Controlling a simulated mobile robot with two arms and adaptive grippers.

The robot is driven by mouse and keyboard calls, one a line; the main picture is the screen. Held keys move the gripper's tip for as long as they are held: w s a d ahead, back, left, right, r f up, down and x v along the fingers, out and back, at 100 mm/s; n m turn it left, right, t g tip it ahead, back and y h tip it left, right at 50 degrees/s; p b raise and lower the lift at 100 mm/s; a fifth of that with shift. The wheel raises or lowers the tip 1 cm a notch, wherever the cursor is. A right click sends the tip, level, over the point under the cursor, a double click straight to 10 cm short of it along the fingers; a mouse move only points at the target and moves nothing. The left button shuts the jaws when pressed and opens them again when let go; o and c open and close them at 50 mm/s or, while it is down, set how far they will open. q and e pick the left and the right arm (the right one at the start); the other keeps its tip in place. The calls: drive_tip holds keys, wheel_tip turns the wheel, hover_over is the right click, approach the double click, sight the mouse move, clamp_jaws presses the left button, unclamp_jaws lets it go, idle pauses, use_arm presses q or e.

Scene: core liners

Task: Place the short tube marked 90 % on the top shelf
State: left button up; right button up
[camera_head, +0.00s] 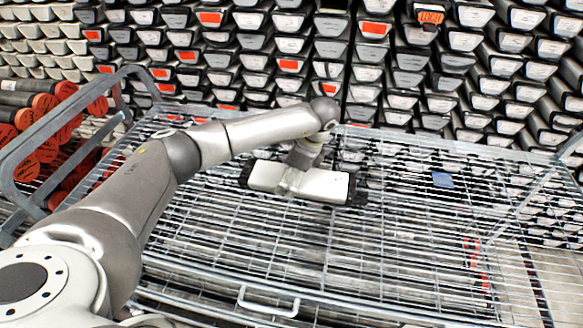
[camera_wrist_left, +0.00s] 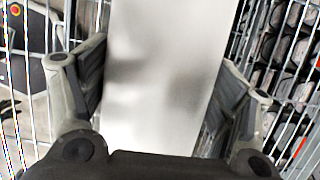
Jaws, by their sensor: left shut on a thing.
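In the left wrist view the tube (camera_wrist_left: 160,45) fills the centre, between the two fingers of my left gripper (camera_wrist_left: 160,90). The wire shelf (camera_head: 240,240) is below the tube; whether the tube touches it cannot be told. My right gripper is not in view.
The wire shelf is largely bare, with a small blue item (camera_head: 442,180) at the right. A grey tubular rail (camera_head: 45,130) stands at the left, with red-capped tubes (camera_head: 30,150) beyond it. Stacked core boxes (camera_head: 400,60) fill the back. A handle (camera_head: 268,305) is on the shelf's front edge.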

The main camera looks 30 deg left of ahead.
sight(305, 178)
use_arm(q)
drive_tip(key=shift+d+r, duration=0.1)
drive_tip(key=o, duration=2)
drive_tip(key=b+v, duration=0.1)
drive_tip(key=v, duration=1)
drive_tip(key=shift+b, duration=0.3)
drive_tip(key=shift+d+r, duration=0.2)
drive_tip(key=shift+r, duration=0.25)
